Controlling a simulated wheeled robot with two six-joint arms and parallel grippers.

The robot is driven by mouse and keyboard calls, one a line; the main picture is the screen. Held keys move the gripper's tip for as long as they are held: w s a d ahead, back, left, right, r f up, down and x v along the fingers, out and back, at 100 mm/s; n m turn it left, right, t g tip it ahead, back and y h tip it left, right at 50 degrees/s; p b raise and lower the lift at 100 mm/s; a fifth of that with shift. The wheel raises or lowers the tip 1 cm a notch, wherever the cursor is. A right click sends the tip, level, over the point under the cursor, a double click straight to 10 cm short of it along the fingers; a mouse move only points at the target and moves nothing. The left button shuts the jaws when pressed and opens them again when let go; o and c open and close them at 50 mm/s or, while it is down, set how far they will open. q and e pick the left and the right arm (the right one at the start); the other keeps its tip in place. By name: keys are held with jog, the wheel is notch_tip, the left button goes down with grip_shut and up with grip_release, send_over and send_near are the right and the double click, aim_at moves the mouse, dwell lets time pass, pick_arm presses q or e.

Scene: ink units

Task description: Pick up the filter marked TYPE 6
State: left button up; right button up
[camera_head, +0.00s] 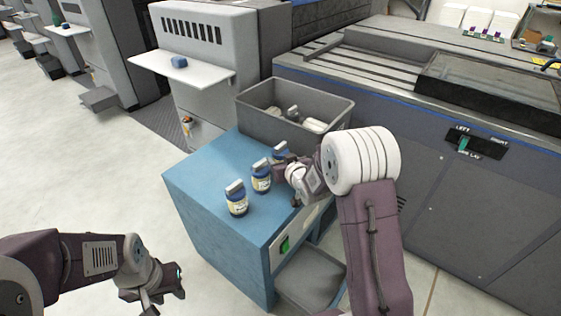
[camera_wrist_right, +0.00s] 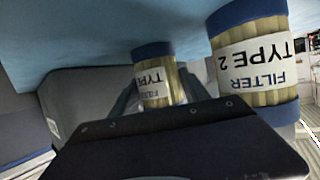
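Three cream filters with blue caps stand upright on the blue cabinet (camera_head: 200,178): a near one (camera_head: 237,203), a middle one (camera_head: 261,179) and a far one (camera_head: 280,151). My right gripper (camera_head: 284,176) is low beside the far one and partly covers it. In the right wrist view, upside down, one filter (camera_wrist_right: 154,85) shows between the open fingers (camera_wrist_right: 160,95); its label reads "TYPE" but its number is hidden. Another filter (camera_wrist_right: 255,60), marked TYPE 2, stands outside them on the right. My left gripper (camera_head: 165,290) looks open and empty, over the floor.
A grey bin (camera_head: 258,127) with several filters in it stands at the back of the cabinet. A large grey machine (camera_head: 470,210) is to the right. A white shelf (camera_head: 180,72) with a blue object juts out behind. The floor at left is clear.

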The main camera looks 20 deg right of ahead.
aim_at(280, 145)
jog(key=c, duration=0.9)
notch_tip(280, 145, up, 10)
jog(key=p, duration=0.4)
jog(key=shift+p, duration=0.4)
jog(key=shift+c, duration=0.2)
